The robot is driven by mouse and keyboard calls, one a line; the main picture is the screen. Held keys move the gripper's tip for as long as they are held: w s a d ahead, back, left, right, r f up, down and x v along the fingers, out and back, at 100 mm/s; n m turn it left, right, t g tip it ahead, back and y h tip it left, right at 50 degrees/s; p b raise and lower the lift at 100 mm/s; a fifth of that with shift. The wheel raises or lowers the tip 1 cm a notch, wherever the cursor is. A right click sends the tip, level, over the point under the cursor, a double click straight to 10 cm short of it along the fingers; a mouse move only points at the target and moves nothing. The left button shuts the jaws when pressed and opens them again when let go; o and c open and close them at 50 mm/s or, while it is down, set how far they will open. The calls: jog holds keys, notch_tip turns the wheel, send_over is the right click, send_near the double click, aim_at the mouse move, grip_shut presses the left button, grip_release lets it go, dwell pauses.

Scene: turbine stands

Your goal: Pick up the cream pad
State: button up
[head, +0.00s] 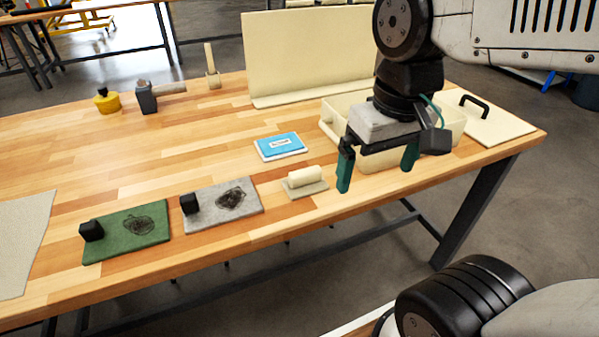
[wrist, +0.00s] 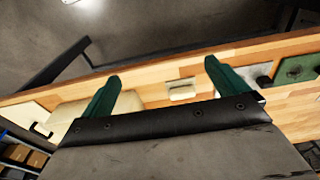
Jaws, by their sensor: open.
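The cream pad (head: 305,187) lies near the front edge of the wooden table, with a rounded cream grip on a flat beige base. It also shows in the wrist view (wrist: 181,91), between my two green fingers and beyond them. My gripper (head: 377,167) is open and empty, its fingers pointing down. In the head view it hangs to the right of the cream pad, apart from it, by the table's front edge. In the wrist view my gripper (wrist: 162,72) shows its fingers wide apart with nothing between them.
A grey pad (head: 212,210) and a green pad (head: 150,210), both stained, lie left. A blue-and-white box (head: 280,145) lies behind. A cream bin (head: 330,122) stands behind my gripper, with a black-handled lid (head: 495,125) beside it. Free tabletop surrounds the cream pad.

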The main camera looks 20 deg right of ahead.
jog(key=w+a+f+g, duration=0.1)
jog(key=w+f, duration=0.1)
jog(key=w, duration=0.8)
jog(key=g, duration=0.1)
send_over(305, 170)
jog(key=f, duration=0.5)
jog(key=shift+s+d+f, duration=0.1)
jog(key=shift+s+f, duration=0.1)
jog(key=shift+f, duration=0.1)
jog(key=shift+w+f, duration=0.2)
jog(key=shift+f, duration=0.15)
notch_tip(305, 170, down, 8)
jog(key=shift+s+r, duration=0.1)
jog(key=shift+r, duration=0.1)
jog(key=c, duration=1.1)
